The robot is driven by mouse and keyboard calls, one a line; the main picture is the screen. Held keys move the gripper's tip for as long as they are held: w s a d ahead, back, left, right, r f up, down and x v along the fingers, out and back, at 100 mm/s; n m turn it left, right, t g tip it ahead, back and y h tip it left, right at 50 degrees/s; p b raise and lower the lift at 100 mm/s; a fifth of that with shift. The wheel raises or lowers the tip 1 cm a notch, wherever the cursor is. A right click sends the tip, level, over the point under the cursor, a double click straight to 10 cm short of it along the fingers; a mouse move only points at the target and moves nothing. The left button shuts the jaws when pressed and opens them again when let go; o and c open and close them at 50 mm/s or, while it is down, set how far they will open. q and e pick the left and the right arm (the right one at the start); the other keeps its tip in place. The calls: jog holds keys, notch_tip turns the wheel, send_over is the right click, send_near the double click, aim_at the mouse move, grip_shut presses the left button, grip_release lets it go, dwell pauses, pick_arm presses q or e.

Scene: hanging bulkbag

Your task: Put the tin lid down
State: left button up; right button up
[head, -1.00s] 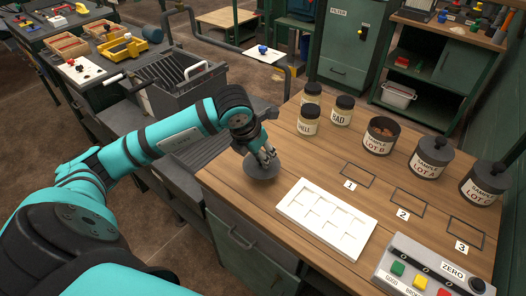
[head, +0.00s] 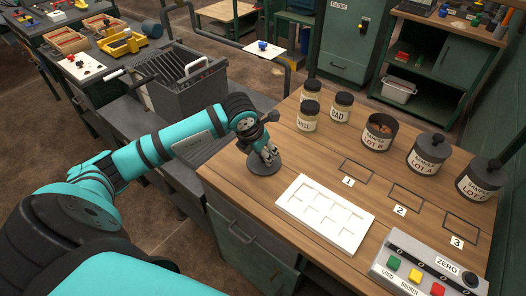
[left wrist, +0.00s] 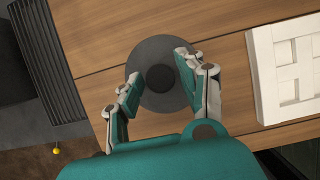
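The tin lid (head: 264,167), a dark grey disc, lies flat on the wooden bench near its left edge. In the left wrist view the lid (left wrist: 148,98) shows a round black knob (left wrist: 160,78) at its centre. My left gripper (head: 267,157) is right over it. In the left wrist view its fingers (left wrist: 157,70) are spread on both sides of the knob, with gaps visible. The open tin labelled Lot B (head: 377,142) stands at the back of the bench with brownish contents showing. My right gripper is in neither view.
A white compartment tray (head: 324,215) lies right of the lid. Lidded tins Lot A (head: 427,157) and another (head: 477,187) stand at the right, jars (head: 307,117) at the back. A button box (head: 425,270) is at the front right. Outlined, numbered spots (head: 405,197) are empty.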

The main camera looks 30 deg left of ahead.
pick_arm(q)
jog(key=shift+o, duration=0.8)
jog(key=shift+r, duration=0.2)
jog(key=b+v, duration=0.1)
jog(key=v, duration=1)
jog(key=shift+s+r, duration=0.15)
jog(key=shift+r, duration=0.25)
jog(key=shift+f, duration=0.1)
